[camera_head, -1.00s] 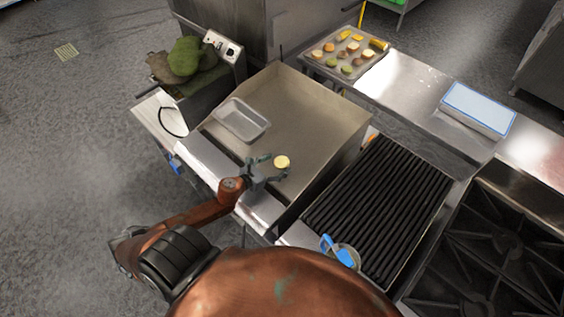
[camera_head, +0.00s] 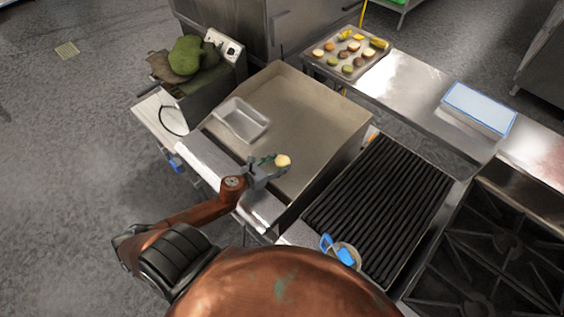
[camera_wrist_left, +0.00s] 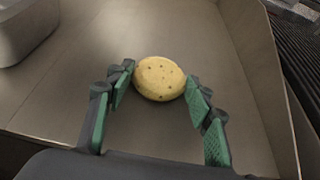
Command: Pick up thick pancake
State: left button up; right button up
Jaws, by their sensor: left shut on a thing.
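The thick pancake (camera_head: 284,161) is a small, round, pale yellow disc with dark specks. It is over the flat griddle (camera_head: 310,110), near its front. My left gripper (camera_head: 275,163) reaches in from the lower left and is shut on the pancake. In the left wrist view the pancake (camera_wrist_left: 160,77) sits between the tips of the green-padded fingers. I cannot tell whether it touches the griddle or is slightly raised. My right gripper is not in view.
A metal pan (camera_head: 241,120) sits on the griddle's left side. A ribbed grill (camera_head: 380,210) lies to the right, with a blue-handled item (camera_head: 340,251) at its front. A food tray (camera_head: 345,53) and a pale blue-topped box (camera_head: 479,108) stand at the back. The griddle's back half is clear.

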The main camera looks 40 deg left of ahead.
aim_at(278, 164)
pick_arm(q)
jog(key=shift+r, duration=0.45)
notch_tip(278, 164, up, 2)
jog(key=shift+r+p, duration=0.25)
jog(key=shift+p, duration=0.3)
jog(key=s+d+r, duration=0.1)
jog(key=s+r, duration=0.8)
jog(key=s, duration=0.5)
jog(key=shift+d+r, duration=0.15)
jog(key=shift+r, duration=0.15)
